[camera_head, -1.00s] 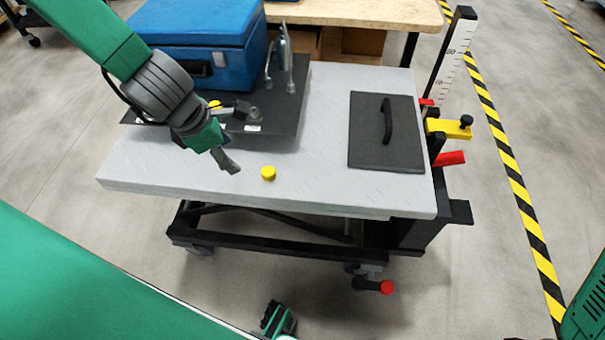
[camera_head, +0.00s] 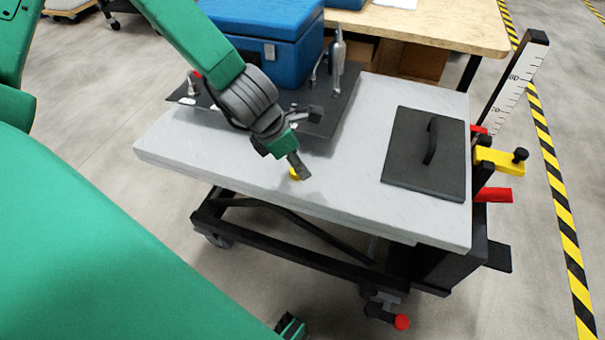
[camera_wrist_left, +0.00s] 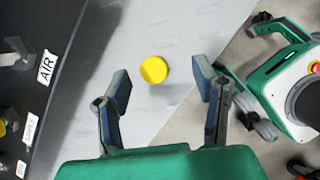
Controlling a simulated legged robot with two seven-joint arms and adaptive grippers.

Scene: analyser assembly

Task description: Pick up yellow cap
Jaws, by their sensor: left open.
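The yellow cap (camera_head: 294,174) sits on the light grey cart top (camera_head: 345,205), near its front edge, and is partly hidden behind my left gripper (camera_head: 300,168) in the head view. In the left wrist view the round yellow cap (camera_wrist_left: 154,70) lies on the cart top, ahead of and between the two fingers of my left gripper (camera_wrist_left: 162,90). The fingers are spread wide and do not touch the cap. Part of my right gripper (camera_head: 290,327) seems to show at the bottom of the head view, but its jaws are not clear.
A dark plate (camera_head: 345,118) with fittings and a blue case (camera_head: 275,45) is at the back of the cart. A black panel with a handle (camera_head: 425,170) lies to the right. A post with a scale (camera_head: 510,90) stands at the right edge.

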